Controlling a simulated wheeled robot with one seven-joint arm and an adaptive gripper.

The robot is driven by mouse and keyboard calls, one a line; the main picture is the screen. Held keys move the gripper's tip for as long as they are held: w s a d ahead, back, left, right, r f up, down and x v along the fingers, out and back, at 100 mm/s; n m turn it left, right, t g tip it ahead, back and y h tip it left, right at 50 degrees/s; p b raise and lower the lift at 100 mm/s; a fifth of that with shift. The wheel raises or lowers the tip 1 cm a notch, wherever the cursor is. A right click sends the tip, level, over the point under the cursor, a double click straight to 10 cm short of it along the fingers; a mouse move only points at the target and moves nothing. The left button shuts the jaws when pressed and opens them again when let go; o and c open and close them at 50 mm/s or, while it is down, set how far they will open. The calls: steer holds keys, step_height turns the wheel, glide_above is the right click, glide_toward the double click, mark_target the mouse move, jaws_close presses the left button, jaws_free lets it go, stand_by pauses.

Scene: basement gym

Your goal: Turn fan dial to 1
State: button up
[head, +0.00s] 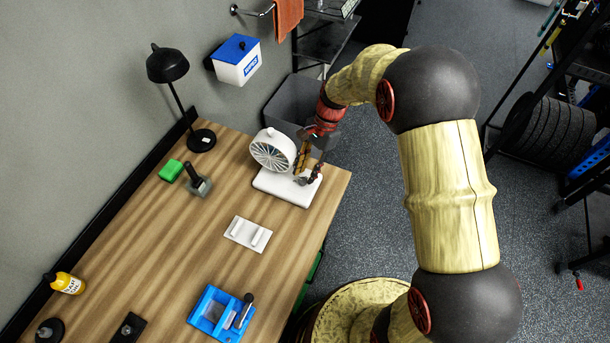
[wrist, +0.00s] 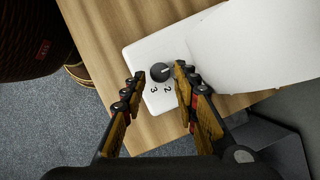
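A white fan (head: 273,150) stands on a white base (head: 287,188) near the far right corner of the wooden table. In the wrist view, the base (wrist: 140,48) carries a round dark dial (wrist: 160,72) with a small light mark toward its right side. The digits 3 and 2 show beside the dial; no 1 is visible. My gripper (head: 308,177) reaches down over the base. In the wrist view my gripper (wrist: 160,73) is open, with one fingertip on each side of the dial. The right fingertip is close to the dial; contact cannot be told.
The white fan head (wrist: 265,40) rises close to my right finger. The wooden table (head: 150,240) also holds a black lamp (head: 168,66), a green block (head: 171,171), a white plate (head: 247,234) and a blue device (head: 215,312). A grey bin (head: 285,105) stands beyond the table.

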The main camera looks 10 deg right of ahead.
steer(key=shift+x, duration=0.95)
steer(key=shift+c, duration=1.4)
jaws_close()
